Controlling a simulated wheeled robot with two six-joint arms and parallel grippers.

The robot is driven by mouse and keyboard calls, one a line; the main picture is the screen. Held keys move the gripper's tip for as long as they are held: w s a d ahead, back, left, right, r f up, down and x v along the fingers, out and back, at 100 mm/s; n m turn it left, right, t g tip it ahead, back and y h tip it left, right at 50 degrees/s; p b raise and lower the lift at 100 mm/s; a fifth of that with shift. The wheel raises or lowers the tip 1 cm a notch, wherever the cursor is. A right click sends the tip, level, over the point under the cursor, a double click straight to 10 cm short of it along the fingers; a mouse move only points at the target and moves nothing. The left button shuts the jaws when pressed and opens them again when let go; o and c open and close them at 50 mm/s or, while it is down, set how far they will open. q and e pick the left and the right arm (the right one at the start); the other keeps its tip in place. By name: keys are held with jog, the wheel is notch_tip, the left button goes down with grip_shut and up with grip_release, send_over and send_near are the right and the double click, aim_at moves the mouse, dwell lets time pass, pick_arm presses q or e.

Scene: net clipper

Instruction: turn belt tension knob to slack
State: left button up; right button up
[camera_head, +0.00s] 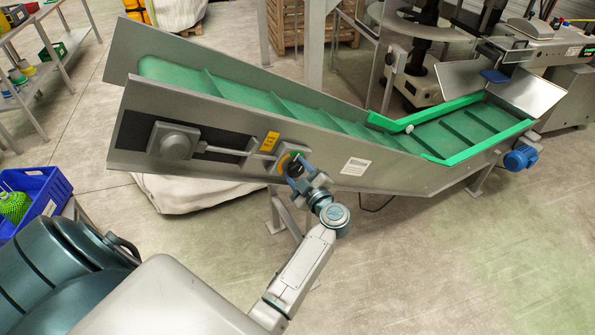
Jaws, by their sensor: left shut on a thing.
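An inclined conveyor (340,175) with a green cleated belt (230,88) runs from upper left to the right. On its near side panel is a small plate with a coloured dial in yellow and green (284,158), and the belt tension knob sits there. My left gripper (296,168) reaches up to this knob from below and is shut on it. The fingers and wrist hide most of the knob, so its pointer setting cannot be read. A rod runs left from the plate to a grey bearing block (175,143). My right gripper is not in view.
A blue crate (40,188) with a green net bundle (14,206) stands at the left. A shelf rack (40,75) is at the upper left. A blue motor (521,158) sticks out at the conveyor's right end. The floor in front is clear.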

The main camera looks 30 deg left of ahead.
pick_arm(q)
jog(key=shift+f, duration=0.1)
jog(key=n+b, duration=0.3)
jog(key=n, duration=0.3)
jog(key=shift+f, duration=0.1)
jog(key=n+b, duration=0.3)
jog(key=shift+n, duration=0.3)
jog(key=n+b, duration=0.2)
jog(key=shift+n, duration=0.4)
jog(key=n+b, duration=0.4)
jog(key=shift+b, duration=0.4)
jog(key=shift+n+b, duration=1.2)
jog(key=shift+n, duration=0.2)
jog(key=shift+r, duration=0.2)
jog(key=shift+n, duration=0.3)
